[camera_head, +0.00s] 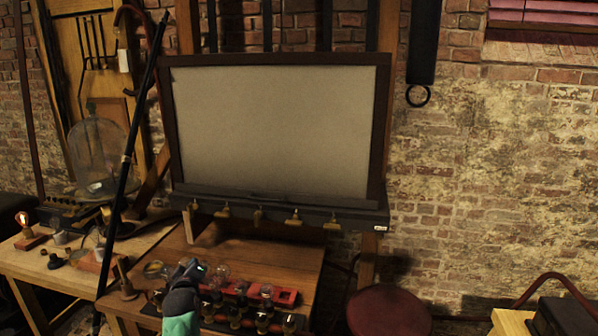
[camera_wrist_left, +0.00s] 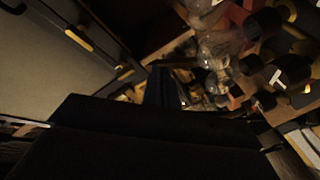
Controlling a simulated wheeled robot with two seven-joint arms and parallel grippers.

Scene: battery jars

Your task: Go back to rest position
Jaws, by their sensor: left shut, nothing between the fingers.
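My left gripper (camera_head: 194,270) is in the lower middle of the head view, above the small wooden table, with a dark and teal wrist below it. It is shut and empty. In the left wrist view its dark fingers (camera_wrist_left: 166,88) come together near the middle. A red rack (camera_head: 286,296) with small glass bulbs stands just right of the gripper on the table. Glass pieces (camera_wrist_left: 216,50) show in the left wrist view, beyond and right of the fingers. My right gripper is in neither view.
A framed blank board (camera_head: 272,128) stands behind the wooden table (camera_head: 245,258). Dark knobbed parts (camera_head: 262,322) line the table's front. A side table (camera_head: 50,262) with a lit bulb (camera_head: 22,219) is at left. A round red stool (camera_head: 388,312) stands at right.

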